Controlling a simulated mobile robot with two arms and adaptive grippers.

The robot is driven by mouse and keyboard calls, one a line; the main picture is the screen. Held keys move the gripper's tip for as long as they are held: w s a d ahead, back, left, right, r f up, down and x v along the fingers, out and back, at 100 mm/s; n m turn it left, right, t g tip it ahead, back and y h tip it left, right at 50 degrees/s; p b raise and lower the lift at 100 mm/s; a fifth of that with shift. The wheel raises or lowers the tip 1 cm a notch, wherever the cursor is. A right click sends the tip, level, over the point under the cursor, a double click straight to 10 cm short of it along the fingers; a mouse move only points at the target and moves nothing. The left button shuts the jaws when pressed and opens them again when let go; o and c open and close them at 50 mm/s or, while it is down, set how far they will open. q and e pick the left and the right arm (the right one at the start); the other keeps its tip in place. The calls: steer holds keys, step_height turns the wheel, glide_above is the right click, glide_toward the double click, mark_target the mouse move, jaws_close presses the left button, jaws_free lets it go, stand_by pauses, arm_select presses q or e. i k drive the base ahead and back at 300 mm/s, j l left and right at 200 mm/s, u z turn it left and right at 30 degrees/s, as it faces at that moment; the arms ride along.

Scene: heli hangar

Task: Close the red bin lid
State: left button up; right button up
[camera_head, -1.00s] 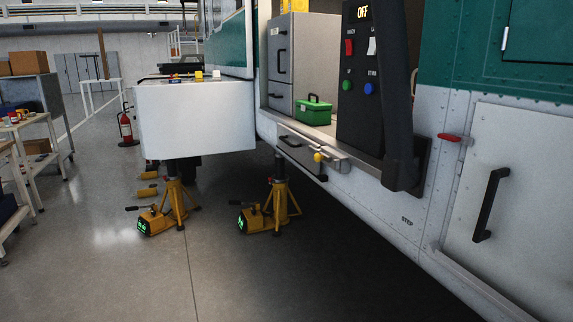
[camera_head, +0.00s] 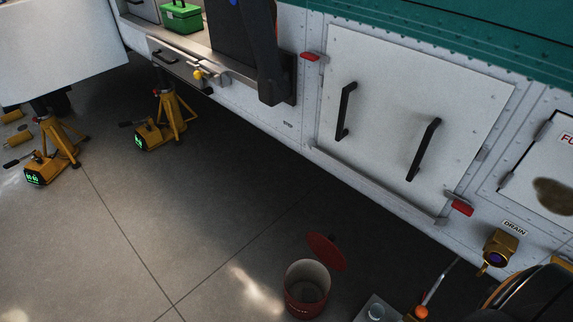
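The red bin (camera_head: 305,291) stands on the floor at the bottom centre of the head view, below the helicopter's side. Its round red lid (camera_head: 326,252) is tilted up at the bin's back right, and the bin's pale inside shows, so the bin is open. The bottom of the bin is close to the picture's lower edge. Neither of my grippers shows in the view.
The helicopter side has a white panel (camera_head: 400,115) with two black handles. Yellow jacks (camera_head: 165,122) stand at the left. A drain fitting (camera_head: 497,250) and a dark round object (camera_head: 532,300) are at the lower right. The floor (camera_head: 130,260) left of the bin is clear.

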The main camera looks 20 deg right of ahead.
mark_target(324, 248)
steer(key=z, duration=1.05)
